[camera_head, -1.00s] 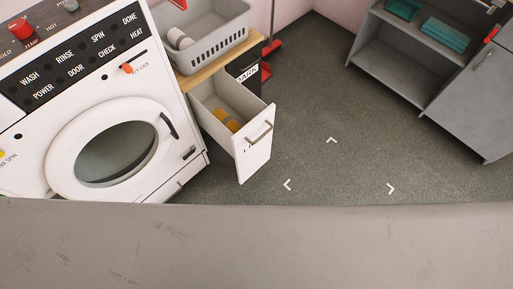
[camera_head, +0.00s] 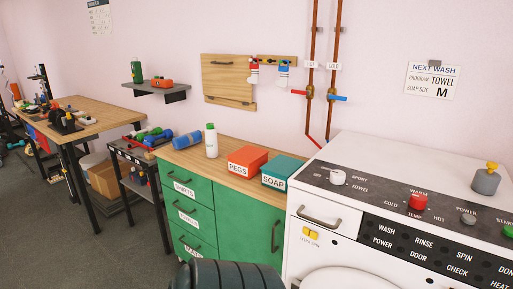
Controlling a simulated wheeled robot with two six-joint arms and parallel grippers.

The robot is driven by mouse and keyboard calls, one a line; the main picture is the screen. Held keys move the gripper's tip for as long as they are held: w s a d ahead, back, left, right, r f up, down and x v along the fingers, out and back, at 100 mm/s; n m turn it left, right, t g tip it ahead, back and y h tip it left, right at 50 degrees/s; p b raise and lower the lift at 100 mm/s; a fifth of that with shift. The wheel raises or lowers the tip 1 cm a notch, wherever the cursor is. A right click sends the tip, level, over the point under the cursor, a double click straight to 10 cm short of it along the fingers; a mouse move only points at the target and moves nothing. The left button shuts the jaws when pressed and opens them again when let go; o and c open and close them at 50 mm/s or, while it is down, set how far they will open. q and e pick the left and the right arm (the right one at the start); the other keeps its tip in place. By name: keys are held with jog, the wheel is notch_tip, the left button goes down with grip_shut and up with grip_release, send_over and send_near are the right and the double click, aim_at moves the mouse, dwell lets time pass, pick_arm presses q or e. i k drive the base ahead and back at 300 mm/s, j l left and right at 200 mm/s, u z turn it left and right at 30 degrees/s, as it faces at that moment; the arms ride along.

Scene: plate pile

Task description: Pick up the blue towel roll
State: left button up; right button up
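A blue roll (camera_head: 187,139) lies on its side at the far left end of the wooden counter (camera_head: 215,171), above the green drawers. It looks like the towel roll, and nothing covers it. A white bottle with a green cap (camera_head: 211,141) stands upright just right of it. Neither of my grippers is in view, so their distance from the roll and their state do not show.
A red PEGS box (camera_head: 248,160) and a teal SOAP box (camera_head: 283,172) sit further right on the counter. The white washing machine (camera_head: 400,205) adjoins it. A dark ribbed rounded shape (camera_head: 230,275) shows at the bottom edge. Open floor lies left.

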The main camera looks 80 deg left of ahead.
aim_at(185, 140)
jog(key=u, duration=3.05)
jog(key=i+j, duration=0.4)
jog(key=j, duration=0.15)
jog(key=i+j, duration=0.75)
jog(key=j, duration=0.3)
